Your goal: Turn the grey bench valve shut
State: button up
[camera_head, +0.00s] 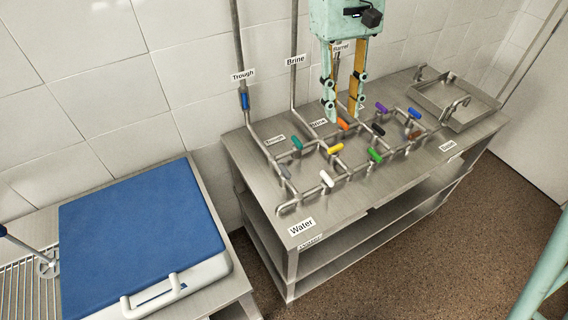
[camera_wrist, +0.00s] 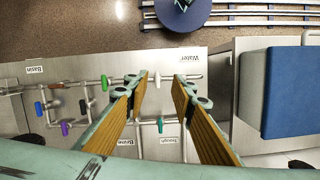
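The grey valve handle (camera_head: 285,171) sits on the pipework near the left end of the steel bench (camera_head: 350,195), left of the white handle and below the teal one. I cannot pick it out in the wrist view, where my right finger covers part of the pipes. My gripper (camera_head: 344,108) hangs above the back of the bench, up and to the right of the grey handle and apart from it. In the wrist view my gripper (camera_wrist: 160,84) has its fingers spread wide with nothing held between them.
Nearby handles are teal (camera_head: 297,143), yellow (camera_head: 335,149), white (camera_head: 326,179), green (camera_head: 375,155) and orange (camera_head: 343,124). Upright pipes (camera_head: 240,60) rise along the tiled wall. A sink basin (camera_head: 455,98) is at the right end. A blue-lidded box (camera_head: 135,240) stands left.

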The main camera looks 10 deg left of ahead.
jog(key=n+g, duration=0.1)
send_over(285, 169)
jog(key=w+d, duration=0.3)
jog(key=d, duration=0.1)
notch_tip(285, 169, down, 7)
jog(key=w+a+f+n+h+p, duration=0.1)
jog(key=a+f, duration=0.6)
jog(key=a, duration=0.1)
jog(key=shift+w+f+g+h, duration=0.2)
jog(key=shift+f+g+h, duration=0.1)
jog(key=shift+f, duration=0.05)
jog(key=shift+f, duration=0.1)
jog(key=shift+x, duration=6.8)
jog(key=shift+a, duration=0.1)
jog(key=shift+c, duration=0.3)
grip_shut()
